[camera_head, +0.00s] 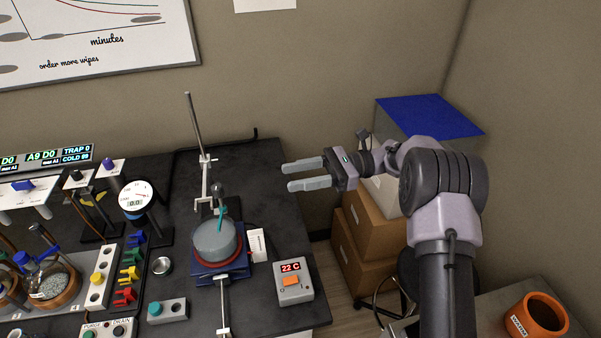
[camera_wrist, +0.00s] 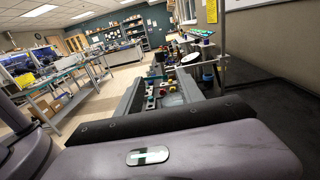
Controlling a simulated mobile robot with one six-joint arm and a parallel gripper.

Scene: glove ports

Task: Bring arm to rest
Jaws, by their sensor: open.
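My arm rises at the right in the head view and bends over to the left. My gripper (camera_head: 306,176) is open and empty, with its two grey fingers pointing left. It hangs in the air by the right end of the dark bench (camera_head: 190,300), apart from everything on it. In the wrist view the gripper's fingers (camera_wrist: 168,92) point out over the bench, with nothing between them.
On the bench stand a pot (camera_head: 214,240) on a blue stand, a metal rod (camera_head: 195,130), a temperature box (camera_head: 293,282) reading 22 C and a round gauge (camera_head: 136,198). Cardboard boxes (camera_head: 372,225) stand behind my arm. An orange pot (camera_head: 537,318) sits at the lower right.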

